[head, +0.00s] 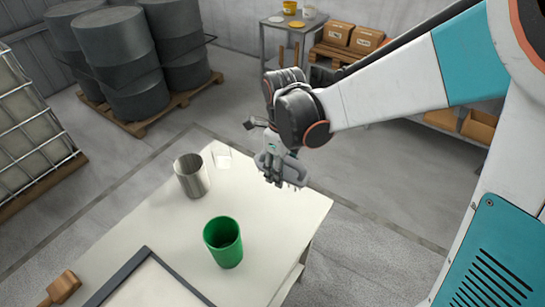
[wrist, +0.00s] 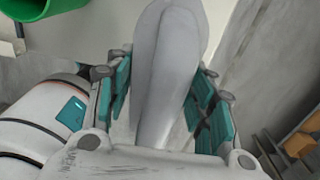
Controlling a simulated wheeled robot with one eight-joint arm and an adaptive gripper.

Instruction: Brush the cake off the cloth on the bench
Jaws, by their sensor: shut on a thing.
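My gripper (head: 281,172) is above the far right part of the pale bench (head: 280,215). In the wrist view its teal-padded fingers (wrist: 162,105) are shut on a smooth pale grey thing (wrist: 168,45) with a rounded ridge, perhaps a scoop; I cannot tell for sure. A dark-framed white panel (head: 150,287), perhaps the cloth, lies at the bench's near side, cut off by the picture edge. I cannot make out any cake on it. A brown wooden thing (head: 62,287), a brush or mallet, is at the lower left, apart from my gripper.
A green cup (head: 223,243) stands on the bench and shows in the wrist view (wrist: 38,8). A steel beaker (head: 191,176) and a clear glass (head: 222,158) stand behind it. Drums (head: 135,75) on a pallet, a caged tank (head: 30,130) and a side table (head: 290,30) are beyond.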

